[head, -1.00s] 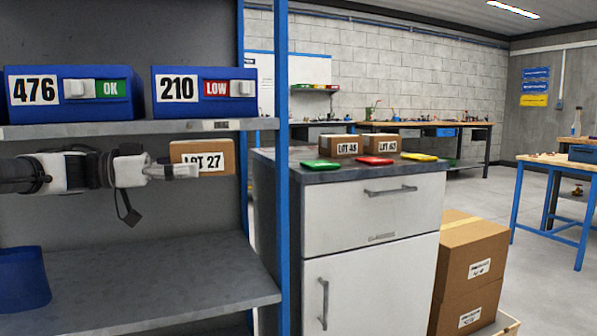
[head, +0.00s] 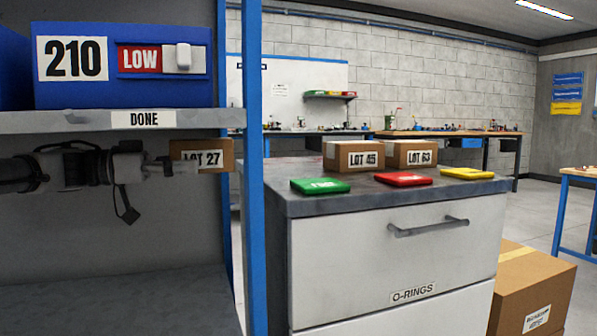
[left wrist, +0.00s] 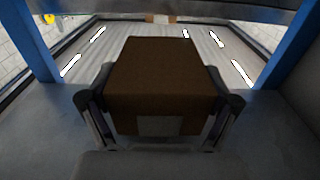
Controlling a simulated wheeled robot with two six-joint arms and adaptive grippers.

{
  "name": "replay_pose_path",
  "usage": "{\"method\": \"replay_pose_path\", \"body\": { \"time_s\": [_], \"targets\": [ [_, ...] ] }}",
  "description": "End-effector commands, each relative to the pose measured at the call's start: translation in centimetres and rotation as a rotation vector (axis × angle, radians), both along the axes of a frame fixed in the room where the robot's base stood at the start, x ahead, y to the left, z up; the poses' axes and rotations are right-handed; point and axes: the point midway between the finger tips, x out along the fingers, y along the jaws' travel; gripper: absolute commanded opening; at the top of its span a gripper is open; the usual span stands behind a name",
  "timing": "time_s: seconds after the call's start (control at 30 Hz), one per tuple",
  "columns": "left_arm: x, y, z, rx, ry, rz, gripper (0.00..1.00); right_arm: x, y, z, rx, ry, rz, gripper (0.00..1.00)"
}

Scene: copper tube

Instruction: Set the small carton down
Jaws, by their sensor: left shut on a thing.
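The small carton (head: 214,155), brown with a LOT 27 label, is held in the air under the shelf marked DONE, left of the blue rack post. My left gripper (head: 180,167) is shut on it. In the left wrist view the carton (left wrist: 162,80) fills the middle, with a finger of the gripper (left wrist: 160,112) on each side. My right gripper is in no view.
A cabinet (head: 390,258) marked O-RINGS stands right of the rack post (head: 254,180). Its top holds cartons LOT 45 (head: 352,157) and LOT 63 (head: 411,154) behind green (head: 320,186), red (head: 403,179) and yellow (head: 467,173) tags. A blue 210 LOW bin (head: 125,65) sits above.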

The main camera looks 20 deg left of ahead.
Motion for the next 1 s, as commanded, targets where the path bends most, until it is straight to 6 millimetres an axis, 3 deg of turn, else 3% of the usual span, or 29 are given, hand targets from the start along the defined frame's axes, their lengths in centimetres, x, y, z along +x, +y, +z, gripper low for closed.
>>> {"method": "replay_pose_path", "body": {
  "time_s": [0.3,0.43,0.8,1.0],
  "targets": [
    [0.0,-0.1,0.0,0.000,-0.001,0.000,0.38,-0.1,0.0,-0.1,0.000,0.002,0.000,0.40],
    [0.8,-1.2,-0.3,0.003,-0.001,0.000,0.38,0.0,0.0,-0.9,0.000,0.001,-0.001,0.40],
    [6.1,-9.0,-0.7,0.004,-0.001,-0.001,0.38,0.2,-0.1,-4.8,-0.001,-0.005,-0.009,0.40],
    [7.8,-11.6,-0.2,0.001,-0.002,0.000,0.38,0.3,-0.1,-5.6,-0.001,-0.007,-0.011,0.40]
  ]
}}
